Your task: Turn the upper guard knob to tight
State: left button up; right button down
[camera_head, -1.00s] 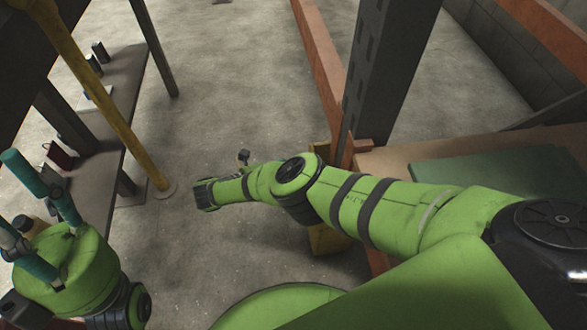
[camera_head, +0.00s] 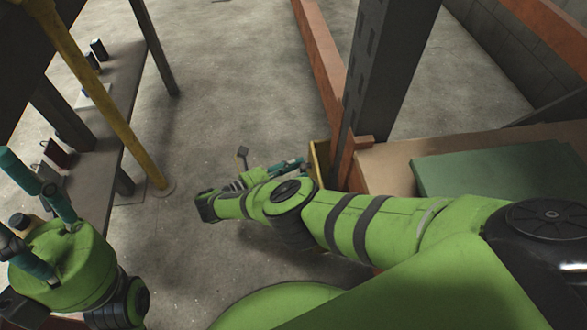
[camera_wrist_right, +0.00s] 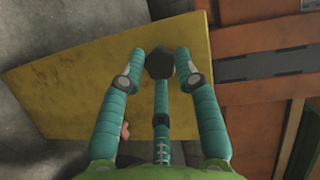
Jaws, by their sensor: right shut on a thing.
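In the right wrist view a dark, faceted knob (camera_wrist_right: 160,63) stands in front of a yellow guard panel (camera_wrist_right: 75,85). My right gripper (camera_wrist_right: 160,68) has its teal fingers closed around the knob from the sides, with a third finger below it. Whether the knob is tight cannot be told. In the head view the guard (camera_head: 319,153) shows only as a yellow strip beside the post, and the right gripper's teal fingers (camera_head: 288,165) point at it. The knob is hidden there. My left gripper (camera_head: 40,215) is at the lower left, fingers spread and empty.
A dark grey post (camera_head: 385,75) with orange beams stands beside the guard. A bench with a green mat (camera_head: 490,172) is at right. A yellow pole (camera_head: 105,105) and a grey shelf (camera_head: 125,80) with small items stand at left. The floor between is clear.

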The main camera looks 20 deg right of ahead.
jog(key=shift+s+d, duration=0.15)
jog(key=shift+d, duration=0.1)
jog(key=c, duration=0.9)
grip_release()
jog(key=shift+r, duration=0.1)
jog(key=shift+c, duration=0.2)
jog(key=shift+a, duration=0.1)
